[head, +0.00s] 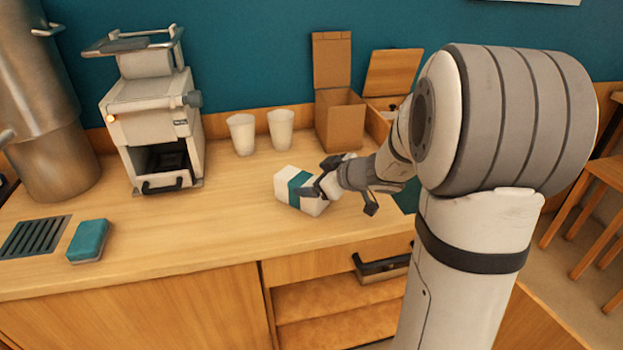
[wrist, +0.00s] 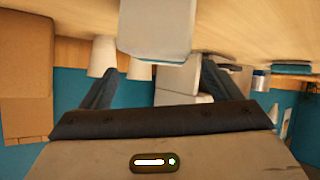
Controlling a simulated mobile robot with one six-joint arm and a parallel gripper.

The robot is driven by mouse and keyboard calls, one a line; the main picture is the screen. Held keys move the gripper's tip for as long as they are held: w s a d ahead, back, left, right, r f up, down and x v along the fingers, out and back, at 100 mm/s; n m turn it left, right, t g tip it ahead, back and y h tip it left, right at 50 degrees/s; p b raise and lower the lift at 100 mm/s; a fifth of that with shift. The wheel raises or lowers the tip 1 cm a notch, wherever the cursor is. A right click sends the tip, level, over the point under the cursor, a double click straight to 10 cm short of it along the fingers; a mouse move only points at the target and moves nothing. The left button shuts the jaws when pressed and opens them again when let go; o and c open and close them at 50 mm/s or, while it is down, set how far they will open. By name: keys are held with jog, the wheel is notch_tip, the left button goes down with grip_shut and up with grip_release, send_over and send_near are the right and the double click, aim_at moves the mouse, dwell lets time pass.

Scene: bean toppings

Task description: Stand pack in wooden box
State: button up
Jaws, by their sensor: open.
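The pack (head: 285,185) is a white carton with a teal band, lying on the wooden counter. In the wrist view its pale end (wrist: 157,38) shows at top centre. My gripper (head: 322,188) is at the pack's right end in the head view; I cannot tell whether it touches. In the wrist view my gripper (wrist: 156,80) has its dark fingers spread wide, with nothing clearly held. The wooden box (head: 378,124) stands at the back of the counter with its wood-grained lid (head: 394,73) raised; my arm hides much of it.
A brown carton with its flap up (head: 340,122) stands left of the wooden box. Two white cups (head: 242,134) (head: 281,130) stand further left, beside a grey machine (head: 155,125). A teal sponge (head: 88,240) lies at front left. The counter (head: 200,225) is clear left of the pack.

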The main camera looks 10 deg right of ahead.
jog(key=v, duration=0.9)
jog(key=s+a+f+m+g, duration=0.3)
jog(key=s+a+g, duration=0.3)
jog(key=s+a, duration=0.35)
jog(key=s+d+f+m+g+h, duration=0.2)
jog(key=s+m+h, duration=0.3)
jog(key=s, duration=0.5)
jog(key=shift+s+d+f+m+h, duration=0.3)
jog(key=shift+d+f+m+h, duration=0.1)
jog(key=shift+d+h, duration=0.25)
jog(key=shift+a, duration=0.1)
